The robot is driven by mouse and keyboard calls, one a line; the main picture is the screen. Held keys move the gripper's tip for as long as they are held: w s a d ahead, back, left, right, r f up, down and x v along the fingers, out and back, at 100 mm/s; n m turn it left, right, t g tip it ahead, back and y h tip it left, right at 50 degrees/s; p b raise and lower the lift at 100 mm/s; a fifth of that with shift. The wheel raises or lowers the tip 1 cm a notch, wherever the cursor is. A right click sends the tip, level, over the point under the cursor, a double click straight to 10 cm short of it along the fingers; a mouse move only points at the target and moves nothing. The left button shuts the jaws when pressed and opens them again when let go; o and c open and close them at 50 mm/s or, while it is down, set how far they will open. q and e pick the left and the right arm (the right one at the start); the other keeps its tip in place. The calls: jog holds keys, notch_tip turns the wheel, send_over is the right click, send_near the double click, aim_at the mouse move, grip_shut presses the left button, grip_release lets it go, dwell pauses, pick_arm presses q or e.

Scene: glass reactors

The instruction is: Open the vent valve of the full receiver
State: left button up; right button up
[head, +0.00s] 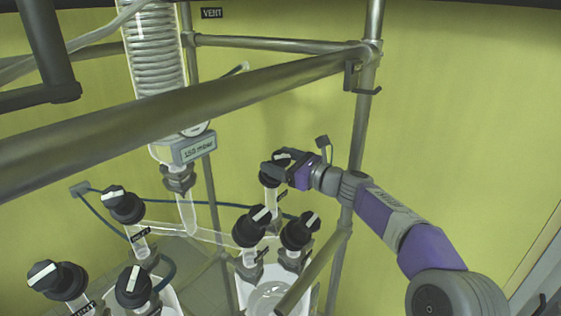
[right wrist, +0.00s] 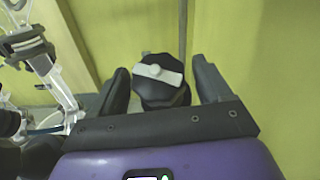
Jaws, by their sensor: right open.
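In the head view my right gripper (head: 277,164) is at a black valve knob with a white bar handle (head: 283,154), on top of a glass tube (head: 270,196) with a small label too small to read. In the right wrist view the knob (right wrist: 160,84) sits between the two open fingers of the gripper (right wrist: 161,72), with a gap on each side. Its white bar (right wrist: 158,74) lies nearly crosswise, slightly tilted. A glass receiver (head: 272,295) shows at the bottom, partly hidden; I cannot tell how full it is. My left gripper is not in view.
Other black knobs stand close by: two right of centre (head: 253,226) (head: 300,231) and several at left (head: 124,206). A metal frame bar (head: 230,92) crosses in front, and an upright post (head: 357,150) stands right of the gripper. A glass coil column (head: 155,60) rises at left.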

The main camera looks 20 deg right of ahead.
jog(key=shift+d, duration=0.1)
jog(key=b+v, duration=0.1)
jog(key=v, duration=0.6)
jog(key=shift+s+b, duration=0.2)
jog(key=shift+b, duration=0.15)
jog(key=shift+d, duration=0.1)
